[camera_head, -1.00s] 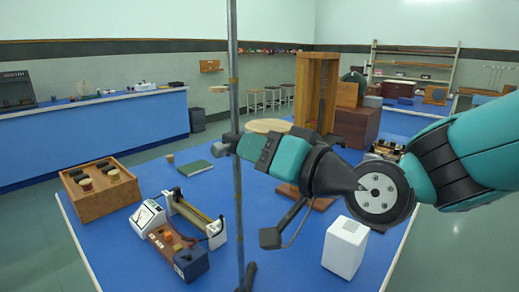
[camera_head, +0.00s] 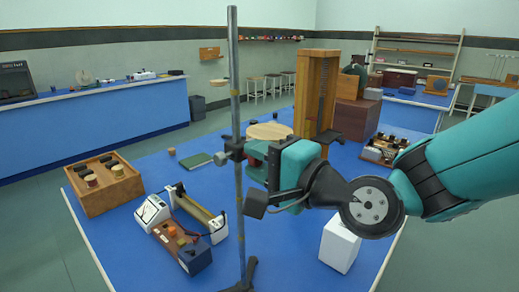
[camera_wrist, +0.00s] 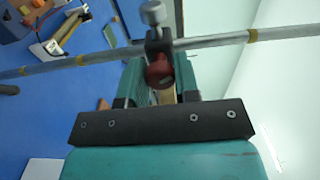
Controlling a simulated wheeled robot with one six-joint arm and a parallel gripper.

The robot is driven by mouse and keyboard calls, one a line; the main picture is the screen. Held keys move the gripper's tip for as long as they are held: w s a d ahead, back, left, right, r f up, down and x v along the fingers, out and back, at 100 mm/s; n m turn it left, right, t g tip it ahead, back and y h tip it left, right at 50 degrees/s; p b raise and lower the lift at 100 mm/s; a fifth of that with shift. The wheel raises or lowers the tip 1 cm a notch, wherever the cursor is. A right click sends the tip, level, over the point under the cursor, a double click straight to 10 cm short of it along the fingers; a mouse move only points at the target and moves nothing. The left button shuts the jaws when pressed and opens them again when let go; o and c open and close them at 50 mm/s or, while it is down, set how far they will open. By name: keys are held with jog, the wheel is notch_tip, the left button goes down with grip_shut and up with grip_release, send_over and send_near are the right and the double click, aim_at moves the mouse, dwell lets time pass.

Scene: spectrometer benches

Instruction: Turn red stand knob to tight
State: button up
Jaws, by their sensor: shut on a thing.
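The stand's tall metal rod (camera_head: 236,85) rises upright from a dark foot (camera_head: 243,275) on the blue bench. A small grey clamp (camera_head: 232,148) sits partway up the rod. In the wrist view the rod (camera_wrist: 215,40) runs across the picture, and the clamp (camera_wrist: 157,45) carries a red knob (camera_wrist: 160,73) facing my gripper and a silver screw (camera_wrist: 153,13) on its far side. My gripper (camera_wrist: 160,92) is shut on the red knob, a finger on each side. In the head view my gripper (camera_head: 262,156) reaches the clamp from the right and largely hides the knob.
A green book (camera_head: 196,161) lies behind. A white block (camera_head: 340,245) stands below my arm. A tall wooden frame (camera_head: 317,95) stands behind.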

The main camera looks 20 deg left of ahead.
jog(key=m+p, duration=0.3)
jog(key=m, duration=0.2)
jog(key=shift+m, duration=0.3)
dwell(0.4)
jog(key=o, duration=0.9)
jog(key=shift+d, duration=0.1)
jog(key=shift+b+v, duration=6.35)
jog(key=shift+v, duration=2.3)
